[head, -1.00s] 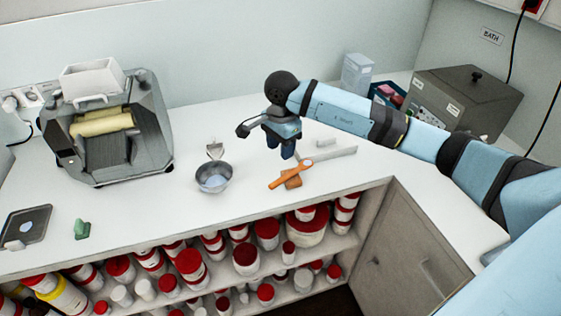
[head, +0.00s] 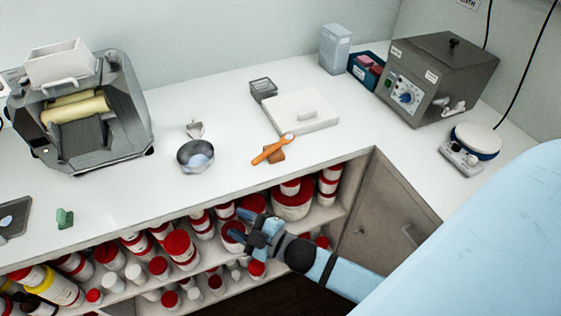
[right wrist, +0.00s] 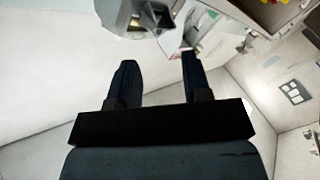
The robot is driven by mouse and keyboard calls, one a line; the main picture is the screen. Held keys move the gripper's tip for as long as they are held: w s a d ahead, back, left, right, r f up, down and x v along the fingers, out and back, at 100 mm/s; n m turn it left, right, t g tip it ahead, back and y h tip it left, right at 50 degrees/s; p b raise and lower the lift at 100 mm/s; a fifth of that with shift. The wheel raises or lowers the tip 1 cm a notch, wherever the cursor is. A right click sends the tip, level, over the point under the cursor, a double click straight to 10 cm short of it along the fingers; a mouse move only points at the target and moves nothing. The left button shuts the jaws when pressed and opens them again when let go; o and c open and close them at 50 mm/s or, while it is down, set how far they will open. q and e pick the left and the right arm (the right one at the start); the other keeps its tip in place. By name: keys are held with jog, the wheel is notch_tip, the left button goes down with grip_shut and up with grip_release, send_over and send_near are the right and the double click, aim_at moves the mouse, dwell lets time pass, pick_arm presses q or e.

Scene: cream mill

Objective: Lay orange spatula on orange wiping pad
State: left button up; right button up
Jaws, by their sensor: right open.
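The orange spatula (head: 268,151) lies on the white counter near its front edge. It rests across the small orange-brown wiping pad (head: 276,156), most of which it covers. One end of the spatula reaches past the pad to the lower left. My right gripper (head: 250,226) is in front of the counter, over the shelf of jars, apart from the spatula and pad. Its fingers are open and empty, and they also show in the right wrist view (right wrist: 158,82). My left gripper is in neither view.
A metal bowl (head: 195,156) stands left of the spatula, and a white board (head: 300,112) lies behind it. A roller mill (head: 85,110) is at the left, a grey bath (head: 437,78) at the back right. Red-lidded jars (head: 182,249) fill the shelves below.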

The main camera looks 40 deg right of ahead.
jog(key=s+d+f+m+g+h, duration=0.3)
jog(key=s+f+m+g, duration=0.2)
jog(key=s+f+m, duration=0.4)
notch_tip(320, 180, down, 2)
jog(key=shift+s+f+m+h, duration=0.2)
jog(key=shift+s+m+h, duration=0.2)
jog(key=shift+s, duration=0.85)
jog(key=shift+r, duration=0.15)
notch_tip(320, 180, up, 6)
jog(key=p, duration=0.6)
jog(key=shift+d+p, duration=0.15)
jog(key=shift+p, duration=0.15)
jog(key=shift+r, duration=0.15)
